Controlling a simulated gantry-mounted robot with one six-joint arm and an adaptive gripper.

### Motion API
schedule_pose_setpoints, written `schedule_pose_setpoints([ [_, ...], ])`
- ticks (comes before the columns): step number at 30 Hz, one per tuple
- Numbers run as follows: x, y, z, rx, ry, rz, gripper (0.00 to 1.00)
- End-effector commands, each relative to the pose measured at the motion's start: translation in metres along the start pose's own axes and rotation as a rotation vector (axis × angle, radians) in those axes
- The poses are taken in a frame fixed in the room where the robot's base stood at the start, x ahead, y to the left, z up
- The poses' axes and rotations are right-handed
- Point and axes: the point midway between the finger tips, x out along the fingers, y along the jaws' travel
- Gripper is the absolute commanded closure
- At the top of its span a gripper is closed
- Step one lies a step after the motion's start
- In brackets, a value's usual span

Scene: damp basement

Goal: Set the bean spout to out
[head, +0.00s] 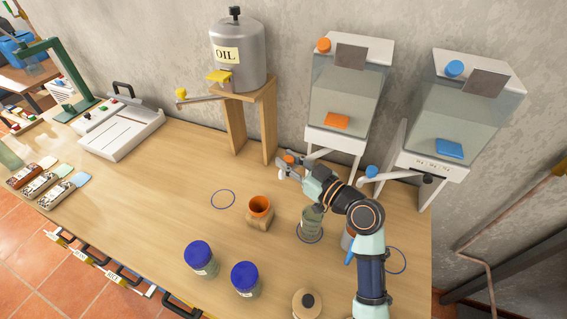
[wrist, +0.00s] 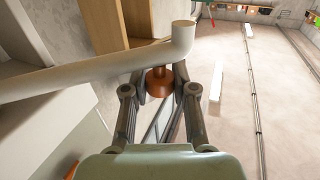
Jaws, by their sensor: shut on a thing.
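A clear-fronted dispenser with orange marks (head: 345,95) stands on a white stand at the back. Its white spout arm swings left, with an orange knob (head: 289,159) near its end. My gripper (head: 287,167) is shut on this knob. In the wrist view the white spout pipe (wrist: 90,72) runs across to a bent end, and the orange-brown knob (wrist: 159,82) sits between my fingers. A second dispenser with blue marks (head: 465,105) stands to the right; its spout arm (head: 400,176) points left and has a blue knob. I cannot read which dispenser is for beans.
A glass jar (head: 311,222) stands in a blue ring below my arm. The table is clear around the empty left ring (head: 223,199).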

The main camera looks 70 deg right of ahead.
Motion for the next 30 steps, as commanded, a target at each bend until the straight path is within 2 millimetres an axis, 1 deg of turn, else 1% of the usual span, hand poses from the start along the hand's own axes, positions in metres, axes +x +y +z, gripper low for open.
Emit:
schedule_pose_setpoints([
  [1, 0.000, 0.000, 0.000, 0.000, -0.001, 0.000, 1.00],
  [2, 0.000, 0.000, 0.000, 0.000, -0.001, 0.000, 0.69],
  [3, 0.000, 0.000, 0.000, 0.000, 0.000, 0.000, 0.62],
  [6, 0.000, 0.000, 0.000, 0.001, 0.000, 0.000, 0.47],
  [14, 0.000, 0.000, -0.001, 0.001, 0.001, 0.001, 0.47],
  [17, 0.001, 0.000, -0.008, -0.001, 0.002, 0.000, 0.47],
  [20, 0.001, 0.000, -0.026, -0.005, 0.005, 0.001, 0.47],
  [24, 0.001, 0.000, -0.060, -0.005, 0.006, 0.001, 0.47],
  [27, 0.000, 0.000, -0.080, -0.004, 0.004, 0.001, 0.47],
  [30, 0.000, 0.000, -0.094, -0.002, 0.003, 0.001, 0.47],
])
